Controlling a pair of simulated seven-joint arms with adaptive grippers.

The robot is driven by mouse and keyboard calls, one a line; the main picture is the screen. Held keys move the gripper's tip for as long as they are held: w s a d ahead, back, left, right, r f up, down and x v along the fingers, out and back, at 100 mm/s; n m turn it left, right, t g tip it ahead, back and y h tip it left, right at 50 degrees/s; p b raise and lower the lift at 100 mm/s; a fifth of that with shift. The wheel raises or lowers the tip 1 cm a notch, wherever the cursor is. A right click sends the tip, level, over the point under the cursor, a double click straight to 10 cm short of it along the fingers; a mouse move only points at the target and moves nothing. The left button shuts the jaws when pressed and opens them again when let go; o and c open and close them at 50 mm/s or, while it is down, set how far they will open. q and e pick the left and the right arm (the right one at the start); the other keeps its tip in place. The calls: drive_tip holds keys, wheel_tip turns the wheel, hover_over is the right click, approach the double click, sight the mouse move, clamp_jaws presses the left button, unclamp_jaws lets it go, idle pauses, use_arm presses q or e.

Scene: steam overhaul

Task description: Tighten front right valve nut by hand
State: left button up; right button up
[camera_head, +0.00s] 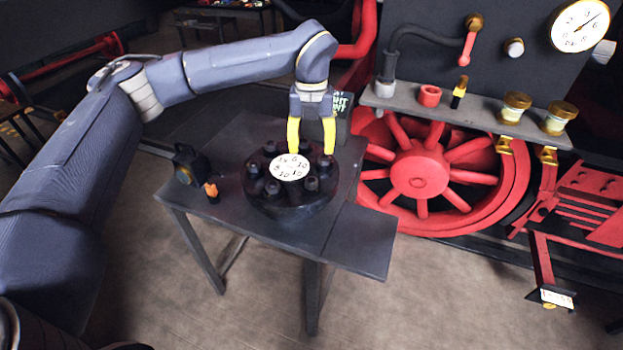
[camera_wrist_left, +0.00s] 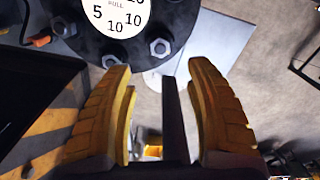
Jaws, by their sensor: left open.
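A round black valve flange (camera_head: 290,206) with a white numbered dial (camera_head: 290,167) on top lies on the dark table. Several dark nuts ring the dial; the one at the front right (camera_head: 312,185) stands on the near right of the rim. My left gripper (camera_head: 311,152) is open, its yellow fingers pointing down over the far right part of the flange. Nothing shows between the fingers. In the left wrist view, the flange (camera_wrist_left: 90,38) is at the top, with one hex nut (camera_wrist_left: 160,48) ahead of the fingertips and another (camera_wrist_left: 110,61) near the left finger. My right gripper is out of view.
The dark table (camera_head: 345,235) has bare space at its right and front. A black lantern-like object (camera_head: 188,164) and a small orange-topped item (camera_head: 211,190) stand left of the flange. A red spoked wheel (camera_head: 420,173) and a grey shelf (camera_head: 440,106) with small parts are at the right.

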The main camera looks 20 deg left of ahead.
sight(311, 178)
use_arm(q)
wheel_tip(311, 178, down, 12)
idle(0.5)
drive_tip(key=shift+o, duration=0.3)
clamp_jaws()
